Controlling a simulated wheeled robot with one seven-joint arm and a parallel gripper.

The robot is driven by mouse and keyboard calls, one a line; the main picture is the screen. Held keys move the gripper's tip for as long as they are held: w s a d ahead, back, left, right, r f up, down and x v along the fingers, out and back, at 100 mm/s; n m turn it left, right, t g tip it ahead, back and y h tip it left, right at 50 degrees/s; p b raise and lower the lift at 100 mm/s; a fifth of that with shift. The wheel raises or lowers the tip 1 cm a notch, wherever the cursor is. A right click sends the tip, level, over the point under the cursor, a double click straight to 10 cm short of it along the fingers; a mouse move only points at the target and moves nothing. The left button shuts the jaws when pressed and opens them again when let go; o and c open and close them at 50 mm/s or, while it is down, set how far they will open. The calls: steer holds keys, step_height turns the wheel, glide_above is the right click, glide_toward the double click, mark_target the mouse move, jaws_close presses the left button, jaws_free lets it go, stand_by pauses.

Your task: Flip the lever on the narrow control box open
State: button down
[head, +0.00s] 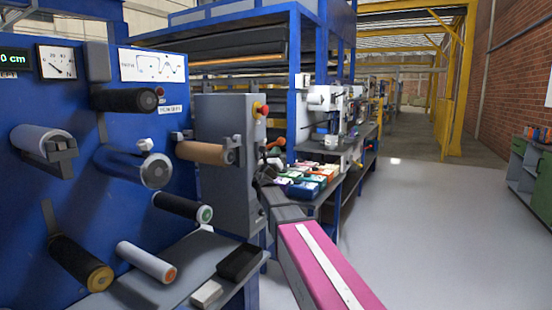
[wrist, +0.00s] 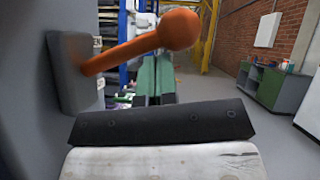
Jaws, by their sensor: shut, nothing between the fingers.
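The narrow control box (head: 226,115) is a tall grey box at the centre of the head view, with a red button on a yellow base at its top right. Its orange lever (head: 277,144) sticks out from the right side. In the wrist view the orange lever (wrist: 130,51) rises from a grey mounting plate (wrist: 75,73) and slants up to the right, ending in a ball knob. My gripper (wrist: 160,123) is shut and empty, showing as a dark bar below the lever, with a visible gap. In the head view my gripper (head: 266,174) is small and dark, beside the box.
A blue panel with several rollers (head: 130,100) stands at the left. A bench (head: 325,192) with colourful bins is behind my arm. Green cabinets (head: 530,180) stand at the far right. The grey floor (head: 420,230) between is clear.

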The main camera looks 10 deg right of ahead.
steer(key=shift+r, duration=0.4)
steer(key=shift+r, duration=0.2)
stand_by(0.3)
steer(key=v, duration=1)
steer(key=shift+s+d, duration=0.35)
